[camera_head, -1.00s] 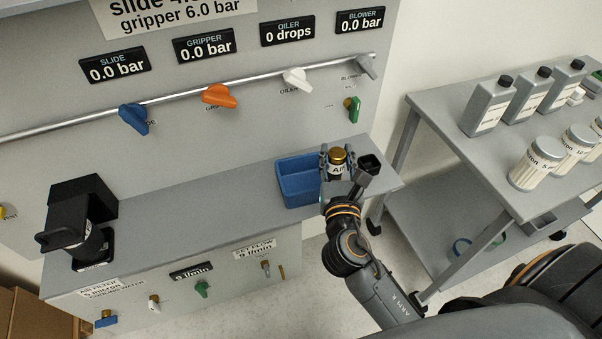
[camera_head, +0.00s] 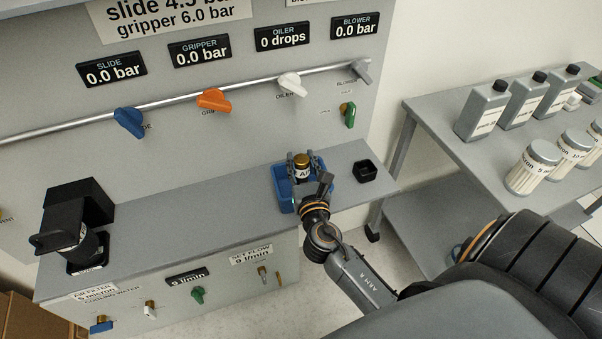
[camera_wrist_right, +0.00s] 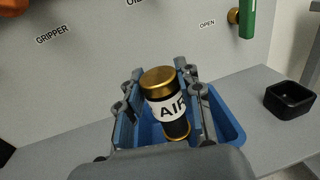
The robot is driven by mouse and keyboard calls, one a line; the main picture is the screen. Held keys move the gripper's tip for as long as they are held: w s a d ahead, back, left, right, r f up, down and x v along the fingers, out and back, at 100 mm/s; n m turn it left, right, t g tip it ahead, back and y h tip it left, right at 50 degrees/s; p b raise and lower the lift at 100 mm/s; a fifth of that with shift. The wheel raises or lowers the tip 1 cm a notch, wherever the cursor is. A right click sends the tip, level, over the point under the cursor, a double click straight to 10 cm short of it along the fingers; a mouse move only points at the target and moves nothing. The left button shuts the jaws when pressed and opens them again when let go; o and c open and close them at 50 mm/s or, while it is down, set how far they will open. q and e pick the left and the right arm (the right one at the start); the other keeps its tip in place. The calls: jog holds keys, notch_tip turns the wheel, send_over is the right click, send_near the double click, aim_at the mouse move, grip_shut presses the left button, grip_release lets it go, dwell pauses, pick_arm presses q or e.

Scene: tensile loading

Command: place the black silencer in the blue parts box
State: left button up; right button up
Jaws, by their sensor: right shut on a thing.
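The black silencer (camera_head: 302,171) has a brass cap and a white label reading "AIR"; it also shows in the right wrist view (camera_wrist_right: 168,105). My right gripper (camera_head: 303,165) is shut on it and holds it upright over the blue parts box (camera_head: 282,190). In the right wrist view the fingers (camera_wrist_right: 166,108) clasp its two sides, and the box (camera_wrist_right: 232,122) shows behind and beside them. The gripper hides much of the box's inside, and I cannot tell whether the silencer's base touches its floor. My left gripper is not in view.
A small black square cup (camera_head: 365,171) stands on the ledge right of the box. The panel with coloured valve handles (camera_head: 214,99) rises behind. A black device (camera_head: 75,225) stands on the ledge at left. A cart (camera_head: 440,110) with bottles and jars is at right.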

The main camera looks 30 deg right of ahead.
aim_at(302, 171)
jog(key=shift+w+d+f+b, duration=0.15)
jog(key=shift+w+d+f, duration=0.1)
jog(key=shift+w+f, duration=0.25)
jog(key=shift+w+d+f+b, duration=0.15)
jog(key=shift+w+d+f, duration=0.1)
jog(key=shift+f, duration=0.35)
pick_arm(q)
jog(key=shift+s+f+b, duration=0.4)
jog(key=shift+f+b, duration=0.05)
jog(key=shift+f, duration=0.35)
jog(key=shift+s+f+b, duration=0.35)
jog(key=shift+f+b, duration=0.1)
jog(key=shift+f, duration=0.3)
pick_arm(e)
jog(key=shift+w+d+f, duration=0.1)
jog(key=shift+w+f, duration=0.05)
jog(key=shift+f, duration=0.75)
jog(key=shift+w+d+f, duration=0.1)
jog(key=shift+f, duration=0.8)
jog(key=shift+f, duration=0.15)
jog(key=o, duration=1.2)
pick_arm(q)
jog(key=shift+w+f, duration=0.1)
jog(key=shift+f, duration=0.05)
